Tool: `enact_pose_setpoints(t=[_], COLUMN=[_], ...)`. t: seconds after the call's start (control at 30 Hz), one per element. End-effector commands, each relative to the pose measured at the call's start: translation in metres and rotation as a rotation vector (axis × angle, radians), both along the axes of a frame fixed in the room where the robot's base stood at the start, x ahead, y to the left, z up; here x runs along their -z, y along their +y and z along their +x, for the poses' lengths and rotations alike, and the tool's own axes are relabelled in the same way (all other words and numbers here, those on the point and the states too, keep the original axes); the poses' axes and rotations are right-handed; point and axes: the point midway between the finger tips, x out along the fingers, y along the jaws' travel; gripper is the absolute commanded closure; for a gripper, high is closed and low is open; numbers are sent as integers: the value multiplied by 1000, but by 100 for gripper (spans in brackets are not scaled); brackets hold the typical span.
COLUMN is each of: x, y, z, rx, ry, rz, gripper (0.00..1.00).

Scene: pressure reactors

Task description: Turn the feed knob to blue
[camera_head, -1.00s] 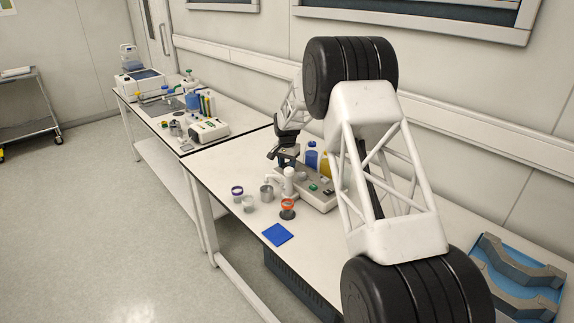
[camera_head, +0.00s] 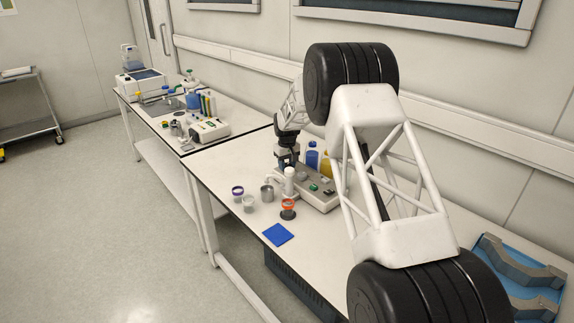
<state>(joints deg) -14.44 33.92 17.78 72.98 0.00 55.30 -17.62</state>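A grey reactor unit (camera_head: 318,199) stands on the near white table, with a white upright cylinder (camera_head: 289,181) at its left end. Its sloped panel carries a green button (camera_head: 314,187), dark parts at the right and a small grey knob-like part (camera_head: 301,176). I cannot tell which is the feed knob or where it points. My dark gripper (camera_head: 287,166) hangs over the back left of the unit, behind the white cylinder. Its fingertips are small and partly hidden, so neither their opening nor any contact shows.
A blue bottle (camera_head: 312,157) and a yellow bottle (camera_head: 325,164) stand close behind the unit. A red-rimmed cup (camera_head: 288,206), several other small cups and a blue mat (camera_head: 278,234) are in front. A blue tray (camera_head: 497,271) with grey holders lies far right.

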Motion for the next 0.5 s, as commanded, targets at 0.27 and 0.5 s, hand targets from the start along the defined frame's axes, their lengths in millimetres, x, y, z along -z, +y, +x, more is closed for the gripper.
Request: enact_pose_setpoints(t=[0.27, 0.5], x=[1, 1], y=[0, 0], z=[-1, -2], rx=[-260, -485], ry=[2, 2], rz=[0, 0], gripper=[84, 84])
